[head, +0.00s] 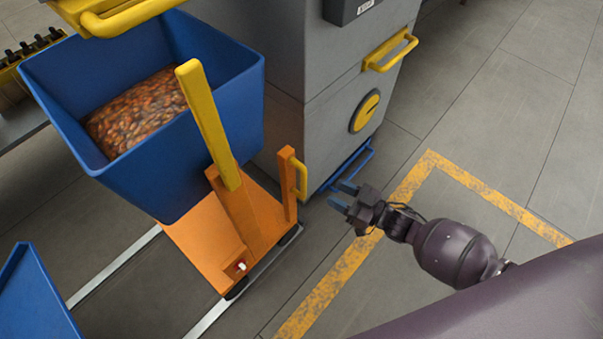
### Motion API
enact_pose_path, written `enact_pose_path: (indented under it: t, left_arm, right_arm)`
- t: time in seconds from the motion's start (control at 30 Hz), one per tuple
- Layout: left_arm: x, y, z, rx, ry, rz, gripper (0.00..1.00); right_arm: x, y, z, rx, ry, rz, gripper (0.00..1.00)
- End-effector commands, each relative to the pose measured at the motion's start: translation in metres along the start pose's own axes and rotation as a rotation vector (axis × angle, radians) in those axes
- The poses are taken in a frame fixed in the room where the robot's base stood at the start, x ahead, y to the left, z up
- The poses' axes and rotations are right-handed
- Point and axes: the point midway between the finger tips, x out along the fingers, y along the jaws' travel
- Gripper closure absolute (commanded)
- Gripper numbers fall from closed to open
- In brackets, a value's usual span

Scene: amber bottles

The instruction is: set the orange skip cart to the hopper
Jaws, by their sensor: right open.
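The orange skip cart (183,246) stands at left centre, carrying a blue skip (190,160) partly filled with orange-brown pieces (138,110). A tall orange post with a yellow upper bar (206,122) rises from the cart. A shorter orange post with a yellow handle (301,178) stands at its right corner. The cart is close beside a grey machine (325,115); I cannot tell whether they touch or whether this is the hopper. My right gripper (343,195) is open and empty, to the right of the yellow handle and apart from it. My left gripper is out of view.
Pale floor rails (115,264) run under the cart. The machine has a yellow handle (390,50), a yellow round dial (364,111) and a low blue bar (350,166). Another blue container (35,300) is at lower left. Floor at right is clear, with yellow lines (490,200).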

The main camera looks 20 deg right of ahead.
Motion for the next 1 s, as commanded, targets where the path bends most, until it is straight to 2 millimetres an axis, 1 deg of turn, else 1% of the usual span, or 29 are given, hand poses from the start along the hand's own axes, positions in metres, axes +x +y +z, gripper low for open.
enact_pose_path:
  t: [0.17, 0.3, 0.5, 0.6, 0.7, 0.8, 1.0]
  left_arm:
    - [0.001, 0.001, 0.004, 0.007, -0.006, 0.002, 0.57]
    - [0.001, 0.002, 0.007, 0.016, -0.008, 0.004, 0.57]
    - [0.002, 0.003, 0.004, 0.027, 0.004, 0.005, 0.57]
    - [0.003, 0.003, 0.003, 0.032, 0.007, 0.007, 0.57]
    - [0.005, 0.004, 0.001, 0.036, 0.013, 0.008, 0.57]
    - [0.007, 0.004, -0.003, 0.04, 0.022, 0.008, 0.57]
    - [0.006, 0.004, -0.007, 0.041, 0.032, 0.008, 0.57]
  right_arm:
    - [0.022, 0.0, -0.001, 0.0, 0.003, 0.0, 0.57]
    - [0.045, -0.001, 0.001, 0.003, 0.002, 0.0, 0.57]
    - [0.077, -0.001, 0.001, 0.002, -0.001, 0.001, 0.57]
    - [0.089, -0.001, 0.001, 0.002, -0.001, 0.002, 0.57]
    - [0.098, 0.0, 0.0, 0.001, 0.0, 0.002, 0.57]
    - [0.103, 0.0, 0.0, 0.0, -0.001, 0.003, 0.57]
    - [0.105, 0.0, -0.001, -0.001, 0.0, 0.003, 0.57]
